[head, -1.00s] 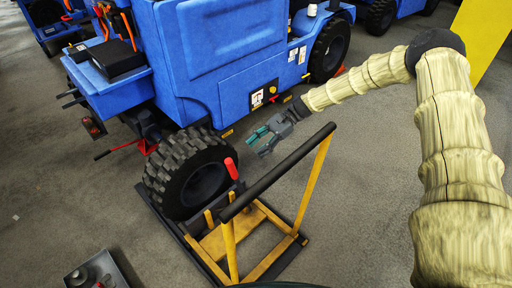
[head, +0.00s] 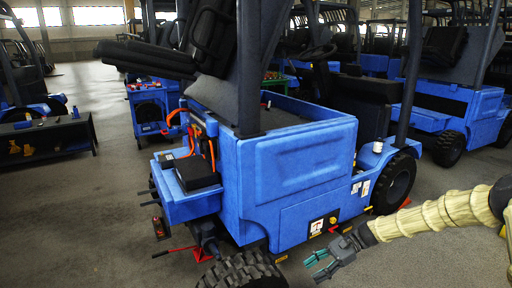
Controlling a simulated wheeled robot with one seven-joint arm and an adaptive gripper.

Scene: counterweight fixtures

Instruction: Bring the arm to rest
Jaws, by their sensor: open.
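My gripper (head: 320,262) shows in the head view at the lower middle right, grey with teal finger pads. It is open, with nothing between its fingers. My arm (head: 440,215), in a cream ribbed sleeve, reaches in from the right edge, bent at a dark joint near that edge. The gripper points left, in front of the lower side of a blue vehicle (head: 300,165) and to the right of its front tyre (head: 243,272). I cannot tell the exact gap between gripper and vehicle.
A dark bench (head: 45,139) with small yellow items stands at the left. A blue tool cart (head: 150,105) is behind the vehicle. Another blue vehicle (head: 450,105) stands at the right. A red-handled bar (head: 172,251) lies by the tyre. Grey floor is open at the left.

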